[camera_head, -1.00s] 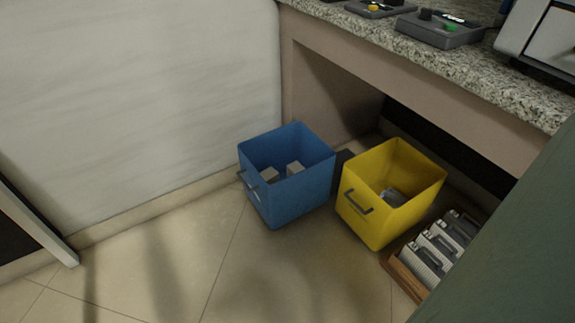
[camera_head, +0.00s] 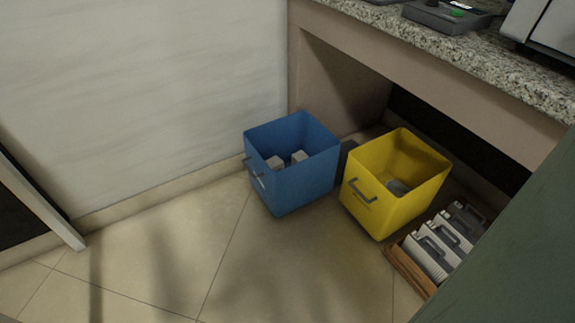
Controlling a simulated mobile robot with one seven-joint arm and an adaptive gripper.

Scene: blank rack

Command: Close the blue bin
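The blue bin (camera_head: 308,180) stands on the tiled floor below the counter, near the wall corner. It is open at the top, with a grey handle (camera_head: 254,173) on its left face. A few pale blocks (camera_head: 299,157) lie inside it. No lid shows on it. My gripper is not in view, so I cannot see whether it is open or shut.
A yellow bin (camera_head: 385,205) with a grey handle stands just right of the blue bin. A wooden tray (camera_head: 408,268) of grey-white items sits right of it. A granite counter (camera_head: 450,52) overhangs behind. The floor (camera_head: 190,255) in front is clear.

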